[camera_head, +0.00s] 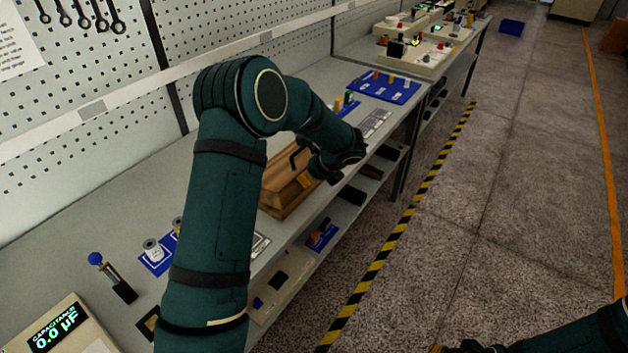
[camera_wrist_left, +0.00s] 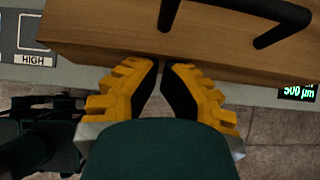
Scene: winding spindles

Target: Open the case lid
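The wooden case (camera_head: 279,206) sits on the bench, partly hidden behind my left arm. A black handle (camera_head: 297,158) stands on it. In the left wrist view the case's wooden side (camera_wrist_left: 100,47) fills the top, with the dark handle (camera_wrist_left: 284,22) above. My left gripper (camera_wrist_left: 163,66) has its yellow, black-padded fingers drawn together with only a sliver between the tips, and nothing shows between them. The tips are at the case's lower edge; contact cannot be told. My right gripper (camera_head: 468,348) shows only partly at the bottom edge of the head view.
A capacitance meter (camera_head: 58,328) and a blue tray with spools (camera_head: 155,262) stand on the near bench. A blue board (camera_head: 385,88) lies farther along.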

